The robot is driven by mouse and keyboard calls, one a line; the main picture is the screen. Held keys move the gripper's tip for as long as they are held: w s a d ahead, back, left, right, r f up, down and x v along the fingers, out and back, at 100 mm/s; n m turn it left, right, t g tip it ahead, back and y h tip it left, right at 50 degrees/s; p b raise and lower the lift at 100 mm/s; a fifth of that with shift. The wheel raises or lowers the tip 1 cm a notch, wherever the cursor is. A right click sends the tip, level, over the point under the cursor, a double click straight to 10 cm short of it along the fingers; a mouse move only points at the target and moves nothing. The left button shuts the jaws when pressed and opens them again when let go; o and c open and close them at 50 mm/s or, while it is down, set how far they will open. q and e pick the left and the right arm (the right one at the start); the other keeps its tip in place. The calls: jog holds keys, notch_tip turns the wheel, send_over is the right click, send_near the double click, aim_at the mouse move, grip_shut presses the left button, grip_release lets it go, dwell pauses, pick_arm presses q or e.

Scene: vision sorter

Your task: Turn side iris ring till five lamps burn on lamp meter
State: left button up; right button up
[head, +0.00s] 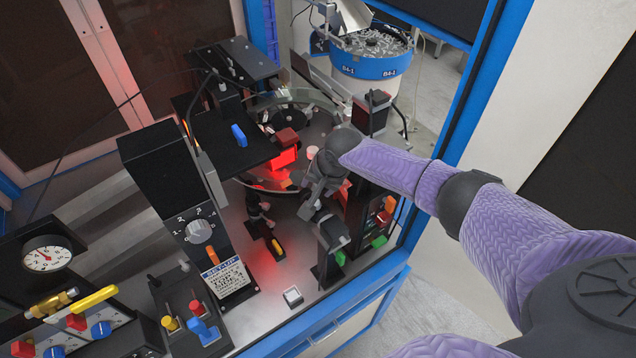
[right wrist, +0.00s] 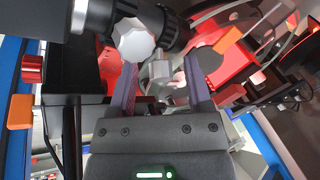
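My right gripper (right wrist: 160,84) is open in the right wrist view, its two dark fingers apart. A small grey block shows between or just beyond the fingertips; I cannot tell whether they touch it. A dark ribbed cylinder (right wrist: 168,24), which looks like a lens ring, is just above the fingers, with a pale fluted knob (right wrist: 136,42) beside it. In the head view my right wrist reaches in from the right above a dark side camera (head: 333,231) and hides part of it. I cannot pick out the lamp meter. My left gripper is not in view.
A round glass turntable (head: 290,100) lies behind, with a red-lit block (head: 284,158) over it. A black control tower with a grey dial (head: 199,231) stands left. A blue-banded bowl feeder (head: 372,66) is at the back. A blue frame edges the cabinet at the front and right.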

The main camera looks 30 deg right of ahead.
jog(key=shift+r, duration=0.1)
jog(key=p+v, duration=0.1)
jog(key=v, duration=0.8)
jog(key=shift+r, duration=0.35)
jog(key=shift+s+d, duration=0.1)
jog(key=shift+s, duration=0.05)
